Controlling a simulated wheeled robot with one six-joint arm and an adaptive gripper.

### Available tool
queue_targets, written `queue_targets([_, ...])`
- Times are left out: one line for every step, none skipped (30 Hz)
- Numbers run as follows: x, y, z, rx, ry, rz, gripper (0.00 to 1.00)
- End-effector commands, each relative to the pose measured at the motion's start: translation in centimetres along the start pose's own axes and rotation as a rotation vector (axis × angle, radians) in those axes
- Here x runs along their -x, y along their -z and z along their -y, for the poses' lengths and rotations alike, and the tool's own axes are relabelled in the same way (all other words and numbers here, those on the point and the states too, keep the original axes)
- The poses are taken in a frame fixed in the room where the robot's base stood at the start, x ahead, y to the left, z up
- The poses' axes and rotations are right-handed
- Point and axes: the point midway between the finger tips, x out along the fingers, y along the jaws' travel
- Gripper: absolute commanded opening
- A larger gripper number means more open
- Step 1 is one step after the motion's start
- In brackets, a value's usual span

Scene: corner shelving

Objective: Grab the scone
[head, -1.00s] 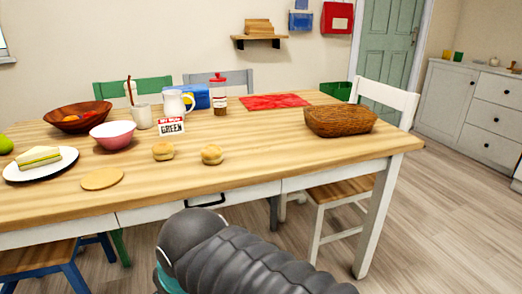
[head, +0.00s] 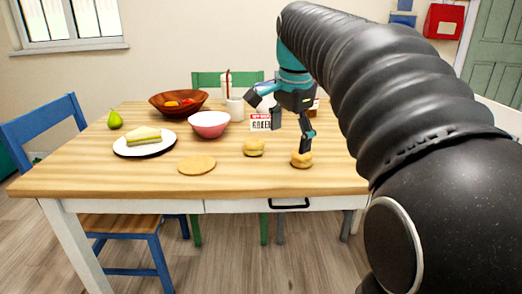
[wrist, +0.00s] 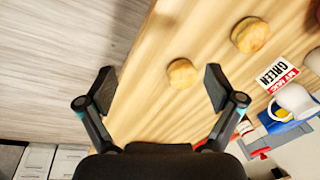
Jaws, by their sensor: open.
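Two small round golden baked pieces sit apart on the wooden table. The right one (head: 301,160) and the left one (head: 253,147) look alike, and I cannot tell for sure which is the scone. In the wrist view the nearer piece (wrist: 182,73) lies between the lines of my fingers, closer to the right finger. The other piece (wrist: 250,34) lies farther up and right, outside the fingers. My gripper (head: 290,138) is open and empty, pointing down above the table near the right piece. It also shows in the wrist view (wrist: 158,80).
A flat round tan disc (head: 197,165), a plate (head: 120,150) with a sandwich, a pink bowl (head: 209,125), a wooden fruit bowl (head: 160,103) and a pear (head: 115,120) stand on the table (head: 90,178). A small sign (head: 260,122) stands behind the pieces. The table's front is clear.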

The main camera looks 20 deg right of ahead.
Motion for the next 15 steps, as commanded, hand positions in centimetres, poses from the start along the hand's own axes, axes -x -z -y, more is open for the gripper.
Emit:
queue_targets([0.3, 1.6, 1.4, -0.093, -0.022, 0.006, 0.92])
queue_targets([0.5, 2.3, 2.0, -0.151, -0.036, 0.01, 0.92])
queue_targets([0.7, 3.3, 2.8, -0.226, -0.053, 0.014, 0.92])
queue_targets([0.8, 4.0, 3.3, -0.282, -0.066, 0.016, 0.92])
queue_targets([0.9, 4.7, 3.8, -0.333, -0.078, 0.017, 0.92])
queue_targets([0.9, 5.6, 4.3, -0.4, -0.094, 0.018, 0.92])
queue_targets([1.0, 6.2, 4.7, -0.447, -0.105, 0.019, 0.92])
queue_targets([1.0, 6.8, 5.0, -0.49, -0.115, 0.019, 0.92])
queue_targets([1.0, 7.4, 5.4, -0.542, -0.127, 0.019, 0.92])
queue_targets([1.0, 7.8, 5.6, -0.577, -0.137, 0.018, 0.92])
queue_targets([1.0, 8.2, 5.8, -0.609, -0.143, 0.017, 0.92])
queue_targets([0.9, 8.7, 6.0, -0.645, -0.152, 0.017, 0.92])
queue_targets([0.9, 8.9, 6.1, -0.668, -0.157, 0.016, 0.92])
queue_targets([0.9, 9.1, 6.2, -0.685, -0.162, 0.015, 0.92])
queue_targets([0.9, 9.3, 6.3, -0.705, -0.166, 0.014, 0.92])
